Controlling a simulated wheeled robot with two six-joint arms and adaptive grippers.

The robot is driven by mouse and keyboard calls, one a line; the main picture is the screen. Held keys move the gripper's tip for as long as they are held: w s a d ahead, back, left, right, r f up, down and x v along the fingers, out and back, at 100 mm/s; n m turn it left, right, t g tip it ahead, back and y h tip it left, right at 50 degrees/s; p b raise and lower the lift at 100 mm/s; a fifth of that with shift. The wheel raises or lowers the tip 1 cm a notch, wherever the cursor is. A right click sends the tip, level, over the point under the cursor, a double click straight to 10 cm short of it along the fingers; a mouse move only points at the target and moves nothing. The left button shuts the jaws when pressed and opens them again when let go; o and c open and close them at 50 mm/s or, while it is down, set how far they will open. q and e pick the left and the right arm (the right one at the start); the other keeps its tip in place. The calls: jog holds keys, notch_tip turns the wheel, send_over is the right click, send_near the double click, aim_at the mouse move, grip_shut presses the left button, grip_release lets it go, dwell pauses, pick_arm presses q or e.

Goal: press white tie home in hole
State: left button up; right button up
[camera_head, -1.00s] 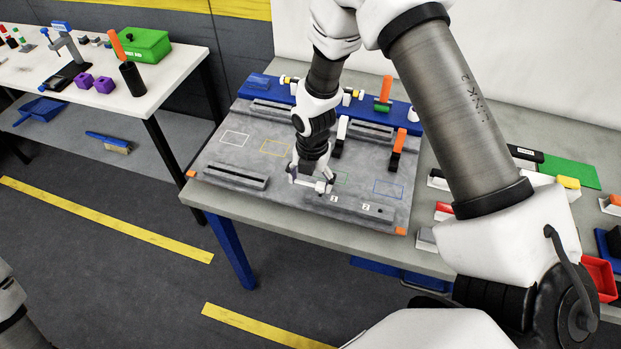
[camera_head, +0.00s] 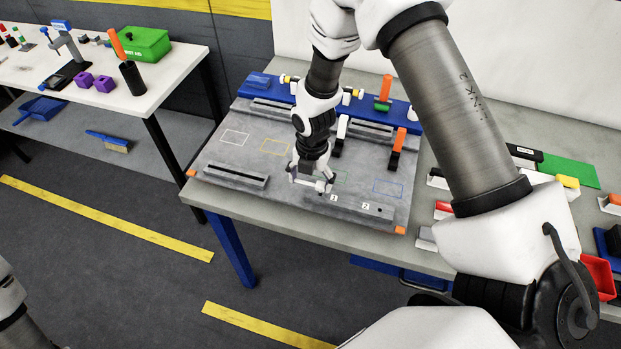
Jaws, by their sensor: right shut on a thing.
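My right gripper (camera_head: 311,181) is low over the front middle of the grey fixture plate (camera_head: 225,160), near the label marked 1 (camera_head: 333,198). It is shut on a small pale thing between its fingers, which I take to be the white tie. The tie is too small and too hidden by the fingers to outline. The hole under it is hidden too, so I cannot tell how deep the tie sits. A small dark hole (camera_head: 380,210) shows beside the label marked 2 (camera_head: 366,206). My left gripper is out of view.
A slotted grey rail (camera_head: 236,176) lies left of the gripper. A white upright clamp (camera_head: 342,128) and an orange-handled clamp (camera_head: 398,142) stand behind and to the right. A blue strip (camera_head: 265,86) runs along the plate's back. The plate's left part is mostly free.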

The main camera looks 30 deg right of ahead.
jog(key=shift+f+b, duration=0.65)
jog(key=shift+f, duration=0.5)
jog(key=o, duration=0.6)
jog(key=shift+o, duration=0.2)
notch_tip(320, 180, up, 12)
jog(key=shift+d, duration=0.15)
jog(key=shift+s, duration=0.1)
